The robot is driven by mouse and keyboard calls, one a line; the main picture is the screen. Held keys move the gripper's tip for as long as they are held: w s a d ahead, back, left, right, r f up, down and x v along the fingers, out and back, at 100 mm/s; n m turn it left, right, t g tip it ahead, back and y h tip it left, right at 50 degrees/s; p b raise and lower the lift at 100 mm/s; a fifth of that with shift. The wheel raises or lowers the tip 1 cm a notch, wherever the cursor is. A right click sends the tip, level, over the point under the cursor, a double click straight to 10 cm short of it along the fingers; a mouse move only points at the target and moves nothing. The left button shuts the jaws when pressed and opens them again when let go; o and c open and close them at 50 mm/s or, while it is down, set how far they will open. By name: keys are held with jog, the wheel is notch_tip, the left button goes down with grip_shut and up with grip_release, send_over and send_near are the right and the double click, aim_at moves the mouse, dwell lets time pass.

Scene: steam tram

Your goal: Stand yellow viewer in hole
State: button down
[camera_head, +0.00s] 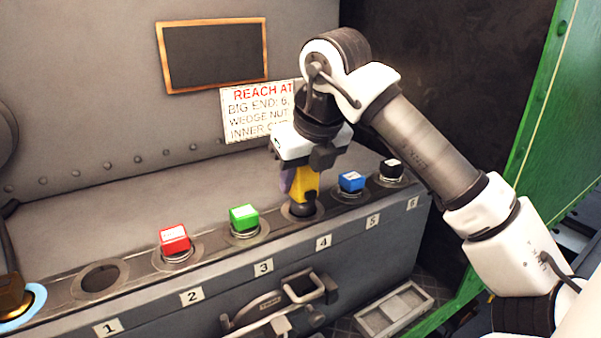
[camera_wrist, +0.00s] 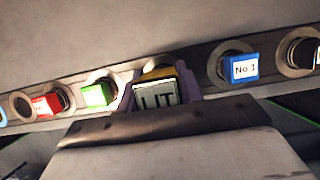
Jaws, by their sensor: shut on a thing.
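The yellow viewer (camera_head: 305,188) is upright, with its dark lower end at the hole above label 4. I cannot tell how deep that end sits in the hole. My gripper (camera_head: 301,180) points down and is shut on its upper part. In the wrist view, the yellow viewer (camera_wrist: 158,92) shows a face reading "LIT" between the jaws. A ringed hole above label 1 (camera_head: 100,277) looks empty. At the far left, a glowing pale-blue ring (camera_head: 38,298) surrounds a brass-coloured thing.
Red (camera_head: 174,238), green (camera_head: 243,216), blue (camera_head: 351,181) and black (camera_head: 391,168) viewers stand along the same ledge, the green and blue ones closest to my gripper. A paper notice (camera_head: 250,112) hangs behind it. A handled fitting (camera_head: 280,305) protrudes below the ledge.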

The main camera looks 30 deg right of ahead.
jog(key=shift+f, duration=0.2)
jog(key=shift+c, duration=1)
grip_release()
jog(key=shift+r, duration=0.1)
jog(key=shift+r+p, duration=0.7)
jog(key=shift+r, duration=0.4)
jog(key=shift+r, duration=0.1)
jog(key=shift+r+p, duration=1.7)
jog(key=shift+r, duration=0.8)
